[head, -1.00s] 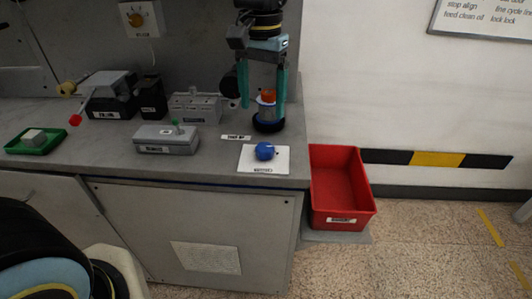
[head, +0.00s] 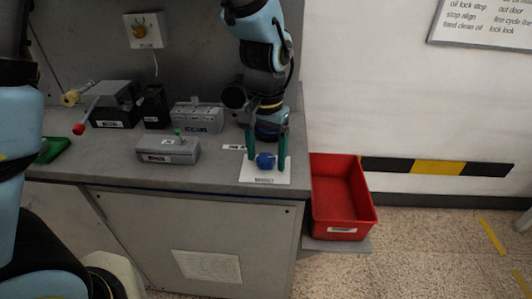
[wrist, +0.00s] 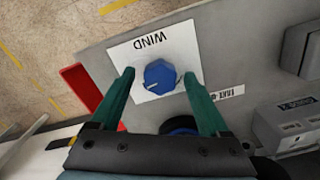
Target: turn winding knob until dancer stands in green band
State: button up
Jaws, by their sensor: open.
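The blue knob (head: 265,162) sits on a white plate (head: 247,174) at the right front corner of the grey bench. In the wrist view the knob (wrist: 160,77) has a pointer mark, and its plate (wrist: 122,52) reads WIND, upside down. My gripper (head: 268,158) is open, pointing down, with one green finger on either side of the knob. In the wrist view the fingertips (wrist: 159,78) straddle the knob with small gaps visible; contact is not clear. I cannot pick out the dancer or a green band with certainty.
A red bin (head: 340,195) stands right of the bench corner. Left on the bench are a grey box with a green-tipped pin (head: 168,150), a grey block (head: 197,116) and a dark unit with a red-ended lever (head: 115,105).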

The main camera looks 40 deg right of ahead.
jog(key=shift+c, duration=0.2)
grip_shut()
dwell(0.4)
jog(key=shift+r+m, duration=0.1)
jog(key=shift+m, duration=0.3)
jog(key=m+p, duration=0.1)
jog(key=m, duration=0.2)
jog(key=shift+m+p, duration=0.95)
jog(key=shift+m, duration=1.15)
jog(key=shift+o, duration=0.2)
grip_release()
